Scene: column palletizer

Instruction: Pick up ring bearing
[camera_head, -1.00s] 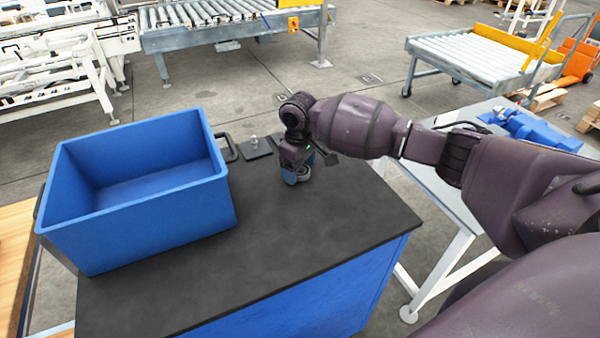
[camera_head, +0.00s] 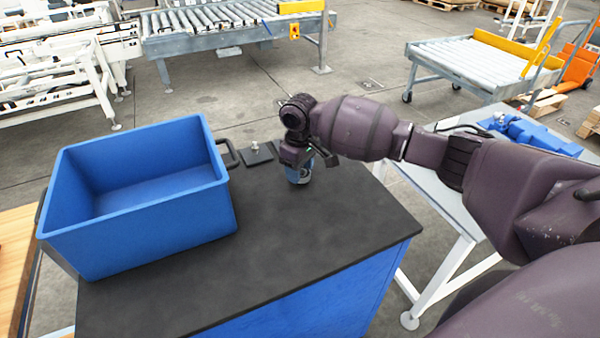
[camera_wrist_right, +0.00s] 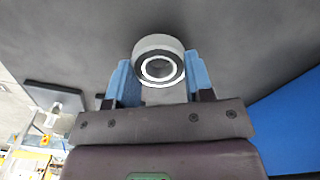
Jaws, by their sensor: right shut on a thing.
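The ring bearing (camera_wrist_right: 139,54) is a silvery ring with a dark band around its bright inner race. In the right wrist view it sits between the two blue fingers of my right gripper (camera_wrist_right: 158,80), which are shut on it. In the head view my right gripper (camera_head: 299,176) points down over the back of the black tabletop (camera_head: 270,240). The bearing (camera_head: 304,178) shows there only as a small grey bit at the fingertips. I cannot tell its exact height above the table. My left gripper is not in view.
A large, empty-looking blue bin (camera_head: 150,232) stands on the left of the tabletop. A small dark plate with a metal fitting (camera_head: 257,153) lies at the back edge. The front and right of the tabletop are clear. A side table (camera_head: 425,190) stands at the right.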

